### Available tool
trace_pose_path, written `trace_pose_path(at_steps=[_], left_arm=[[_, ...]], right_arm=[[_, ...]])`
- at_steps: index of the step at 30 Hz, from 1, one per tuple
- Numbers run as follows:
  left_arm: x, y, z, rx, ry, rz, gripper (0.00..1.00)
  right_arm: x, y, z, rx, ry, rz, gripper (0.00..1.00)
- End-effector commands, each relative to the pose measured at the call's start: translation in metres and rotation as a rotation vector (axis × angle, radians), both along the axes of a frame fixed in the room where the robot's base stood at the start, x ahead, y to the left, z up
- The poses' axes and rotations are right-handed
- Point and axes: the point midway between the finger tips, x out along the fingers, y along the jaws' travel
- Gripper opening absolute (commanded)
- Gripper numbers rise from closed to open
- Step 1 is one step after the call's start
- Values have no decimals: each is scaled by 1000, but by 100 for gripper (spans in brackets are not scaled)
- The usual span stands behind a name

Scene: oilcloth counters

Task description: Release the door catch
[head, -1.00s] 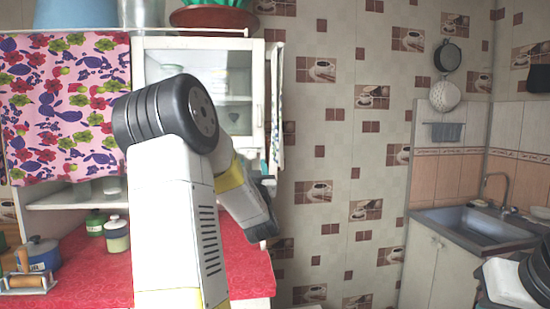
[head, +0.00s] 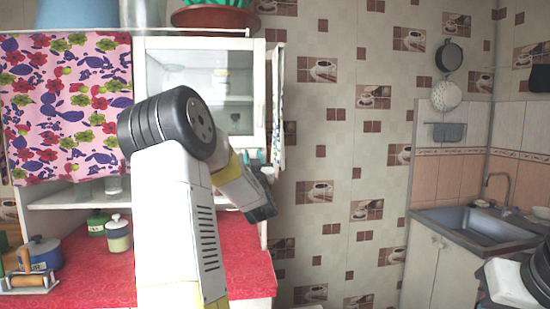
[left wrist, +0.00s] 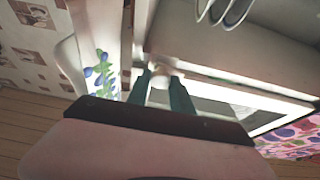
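The white cabinet door (head: 152,62) with its glass pane stands upright and looks closed in the head view. In the left wrist view a small pale knob (left wrist: 160,72) on its white frame shows at the fingertips; it may be the catch. My left gripper (head: 254,156) is at the door's lower right corner, mostly behind my own arm. In the left wrist view its two dark teal fingers (left wrist: 160,80) stand apart, one on each side of the knob. I cannot tell whether they touch it. My right gripper is out of view.
A red counter (head: 95,270) below the cabinet holds a blue pot (head: 42,252) and jars (head: 118,234). A floral curtain (head: 65,105) hangs left of the door. A patterned cloth (head: 278,110) hangs on the right side. A sink (head: 475,225) stands far right.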

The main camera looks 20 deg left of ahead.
Motion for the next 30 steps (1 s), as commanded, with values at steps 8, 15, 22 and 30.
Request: trace_pose_path(at_steps=[8, 15, 22, 30], left_arm=[[1, -3, 0, -102, -61, -4, 0], [1, -1, 0, -214, -133, 0, 0], [0, 0, 0, -215, -132, 0, 0], [0, 0, 0, -214, -131, 0, 47]], right_arm=[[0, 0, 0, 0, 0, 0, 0], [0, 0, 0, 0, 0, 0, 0], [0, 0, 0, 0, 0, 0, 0], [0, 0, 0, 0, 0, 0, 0]])
